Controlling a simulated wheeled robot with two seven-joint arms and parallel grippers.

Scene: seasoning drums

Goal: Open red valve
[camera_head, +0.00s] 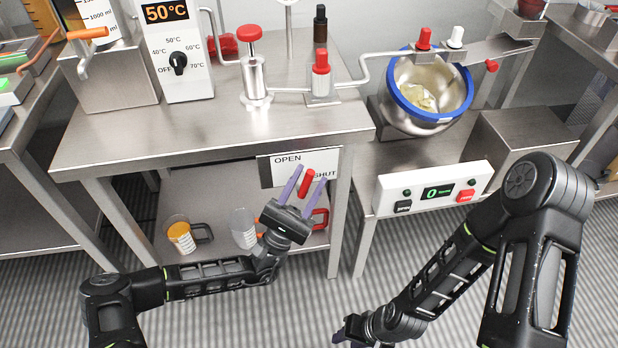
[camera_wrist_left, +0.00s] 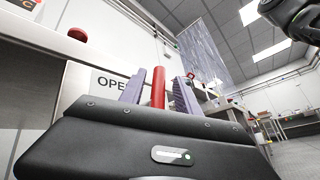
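The red valve handle (camera_head: 306,183) is a short red bar in front of the white OPEN/SHUT plate (camera_head: 283,169) under the front edge of the steel table. In the head view it leans slightly right, between the two words. My left gripper (camera_head: 306,180) is open, with its purple fingers on either side of the handle. The left wrist view also shows the red handle (camera_wrist_left: 158,88) upright between the spread fingers, with gaps on both sides. The valve's mount is hidden behind the gripper. My right gripper (camera_head: 345,330) is low at the bottom edge, mostly hidden by its arm.
A shelf under the table holds an orange-filled jug (camera_head: 181,236), a clear jug (camera_head: 243,228) and a red-handled one (camera_head: 320,218). A white control box (camera_head: 432,189) and a blue-rimmed drum (camera_head: 432,88) stand to the right. The floor in front is clear.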

